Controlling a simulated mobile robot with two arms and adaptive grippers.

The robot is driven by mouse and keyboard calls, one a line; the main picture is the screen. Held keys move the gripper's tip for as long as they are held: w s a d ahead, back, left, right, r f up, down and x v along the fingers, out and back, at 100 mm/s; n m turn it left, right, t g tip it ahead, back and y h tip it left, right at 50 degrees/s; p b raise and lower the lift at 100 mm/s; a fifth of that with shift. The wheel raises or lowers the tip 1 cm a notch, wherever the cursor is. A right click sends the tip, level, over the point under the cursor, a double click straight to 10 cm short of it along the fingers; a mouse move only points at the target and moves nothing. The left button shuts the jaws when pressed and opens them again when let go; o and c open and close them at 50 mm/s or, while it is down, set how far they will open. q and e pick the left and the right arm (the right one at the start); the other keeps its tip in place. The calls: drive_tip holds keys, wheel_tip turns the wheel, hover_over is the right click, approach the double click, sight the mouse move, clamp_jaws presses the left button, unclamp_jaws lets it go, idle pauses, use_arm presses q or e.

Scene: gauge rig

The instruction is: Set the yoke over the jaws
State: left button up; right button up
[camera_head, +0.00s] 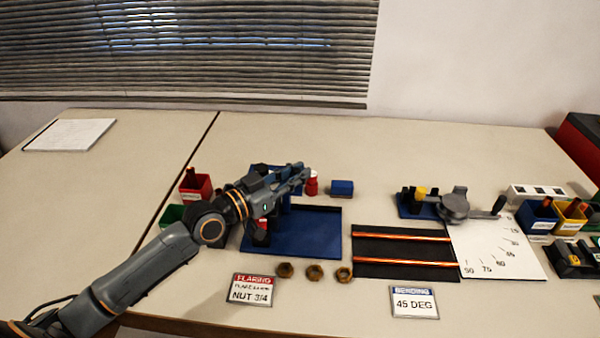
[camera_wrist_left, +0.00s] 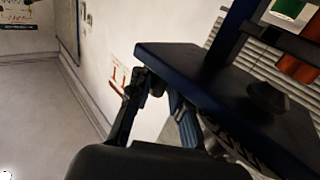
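A blue flaring rig stands on a blue base (camera_head: 325,240) left of the table's middle. My left gripper (camera_head: 304,175) reaches over it from the left and hides much of it, including the jaws. A blue part (camera_head: 258,167) shows just behind the gripper. In the left wrist view a dark blue slab (camera_wrist_left: 185,58) with a dark cone-shaped piece (camera_wrist_left: 267,97) fills the right side, close to the gripper's fingers (camera_wrist_left: 160,105). I cannot tell whether this slab is the yoke, or whether the fingers grip it. My right gripper is not in view.
A red bin (camera_head: 196,189) and green bin (camera_head: 172,215) stand left of the rig. A red bottle (camera_head: 312,184) and blue block (camera_head: 342,188) stand behind it. Brass nuts (camera_head: 314,272) lie in front. Copper tubes (camera_head: 405,262) and a bender (camera_head: 455,206) are to the right.

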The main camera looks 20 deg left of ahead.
use_arm(q)
drive_tip(key=shift+s+a+r, duration=0.1)
drive_tip(key=shift+s+a, duration=0.15)
drive_tip(key=shift+a, duration=0.05)
drive_tip(key=v, duration=1.1)
drive_tip(key=shift+s+a, duration=0.2)
drive_tip(key=shift+s, duration=0.25)
